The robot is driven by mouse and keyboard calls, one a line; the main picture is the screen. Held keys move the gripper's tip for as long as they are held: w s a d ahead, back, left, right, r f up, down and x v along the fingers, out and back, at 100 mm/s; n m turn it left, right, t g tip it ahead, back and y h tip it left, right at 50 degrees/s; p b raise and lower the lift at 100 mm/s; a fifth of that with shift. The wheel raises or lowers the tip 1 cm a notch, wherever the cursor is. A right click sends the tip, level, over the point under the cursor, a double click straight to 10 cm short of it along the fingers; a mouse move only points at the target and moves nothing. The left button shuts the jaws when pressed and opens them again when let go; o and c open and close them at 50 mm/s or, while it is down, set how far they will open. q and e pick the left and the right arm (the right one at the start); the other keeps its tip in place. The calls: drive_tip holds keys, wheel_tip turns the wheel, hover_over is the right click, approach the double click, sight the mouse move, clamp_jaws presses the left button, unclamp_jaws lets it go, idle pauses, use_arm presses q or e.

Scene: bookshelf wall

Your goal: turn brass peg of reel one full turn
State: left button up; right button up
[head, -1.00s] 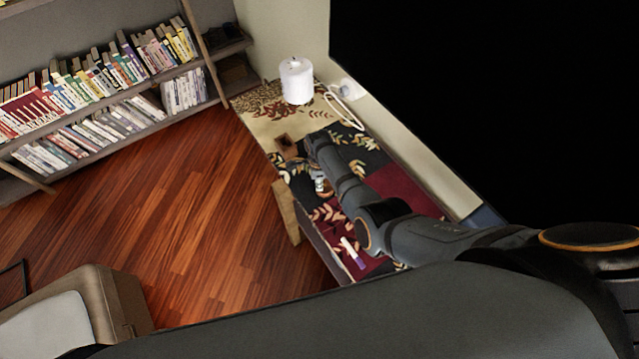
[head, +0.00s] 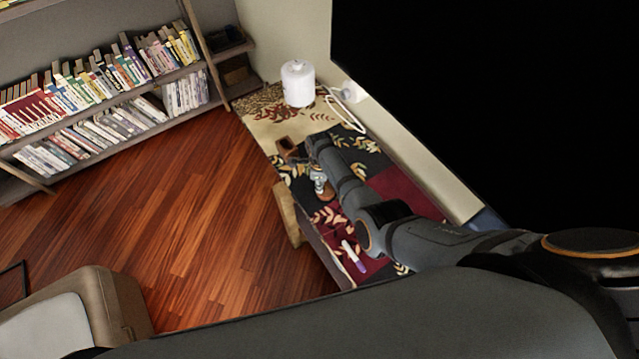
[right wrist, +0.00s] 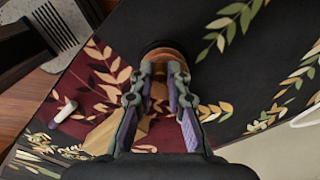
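A round orange-brown wooden-looking piece (right wrist: 163,54), which seems to be the reel, stands on the patterned cloth in the right wrist view. A small brown part that may be the same piece shows under my right gripper (head: 320,182) in the head view. The right gripper in the right wrist view (right wrist: 161,72) points down at it, with its two fingers apart and their tips over or beside the piece. I cannot tell whether they touch it. The brass peg is not clearly visible and may be hidden between the fingers. My left gripper is not in view.
The bench (head: 292,218) has a patterned cloth. A white cylindrical lamp (head: 298,84), a white looped cord (head: 344,108), a brown open box (head: 286,146) and a white-and-purple marker (head: 353,256) are on it.

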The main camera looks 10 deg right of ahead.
drive_tip(key=o, duration=0.3)
drive_tip(key=shift+o, duration=0.2)
wheel_tip(320, 180, up, 7)
drive_tip(key=shift+r, duration=0.2)
